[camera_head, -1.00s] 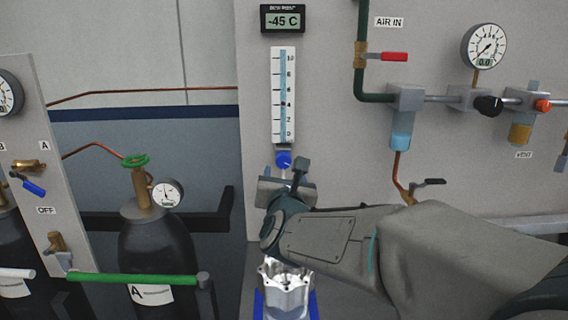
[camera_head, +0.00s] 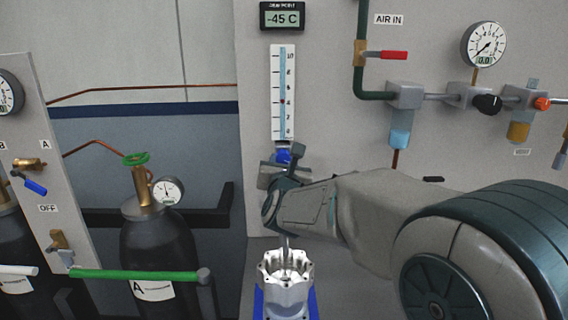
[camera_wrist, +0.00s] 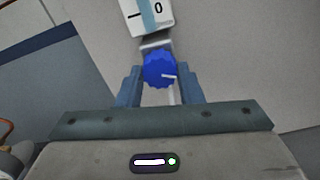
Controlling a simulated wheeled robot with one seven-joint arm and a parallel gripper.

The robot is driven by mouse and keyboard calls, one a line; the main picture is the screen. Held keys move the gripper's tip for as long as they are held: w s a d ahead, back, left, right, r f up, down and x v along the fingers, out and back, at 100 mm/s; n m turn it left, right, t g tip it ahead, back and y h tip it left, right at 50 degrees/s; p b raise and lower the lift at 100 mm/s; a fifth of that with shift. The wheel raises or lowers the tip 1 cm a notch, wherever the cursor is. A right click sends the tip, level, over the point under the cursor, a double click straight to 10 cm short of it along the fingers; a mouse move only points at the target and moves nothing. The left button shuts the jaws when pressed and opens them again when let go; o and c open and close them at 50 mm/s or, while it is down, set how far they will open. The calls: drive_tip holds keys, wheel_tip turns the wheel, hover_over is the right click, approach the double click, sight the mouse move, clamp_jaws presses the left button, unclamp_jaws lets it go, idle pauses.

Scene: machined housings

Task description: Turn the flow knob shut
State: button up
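The blue flow knob (camera_head: 283,157) sits at the foot of the white flow meter scale (camera_head: 282,92) on the grey panel. In the wrist view the knob (camera_wrist: 160,70) shows a white pointer mark toward the right. My gripper (camera_wrist: 160,84) is open, with one finger on each side of the knob and the knob in line between them. I cannot tell whether the fingers touch it. In the head view my gripper (camera_head: 284,165) is at the knob and partly hides it. The small red float stands low on the scale.
A silver machined housing (camera_head: 286,272) stands on a blue base below my gripper. A red-handled valve (camera_head: 392,55), a black knob (camera_head: 487,104) and a gauge (camera_head: 484,44) are on the panel to the right. A gas cylinder (camera_head: 158,250) with a green bar stands at left.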

drive_tip(key=shift+f+n+b, duration=0.2)
drive_tip(key=shift+n+b, duration=0.1)
drive_tip(key=shift+b, duration=0.7)
drive_tip(key=shift+n+b, duration=0.3)
drive_tip(key=shift+b, duration=0.25)
drive_tip(key=shift+n+b, duration=0.7)
drive_tip(key=shift+b, duration=0.35)
drive_tip(key=n+b, duration=0.2)
drive_tip(key=n, duration=0.1)
drive_tip(key=shift+r+n, duration=0.1)
drive_tip(key=shift+n, duration=0.2)
drive_tip(key=shift+r+n+b, duration=0.15)
drive_tip(key=shift+n+b, duration=0.3)
drive_tip(key=shift+n, duration=1.75)
drive_tip(key=o, duration=1)
drive_tip(key=shift+s, duration=0.1)
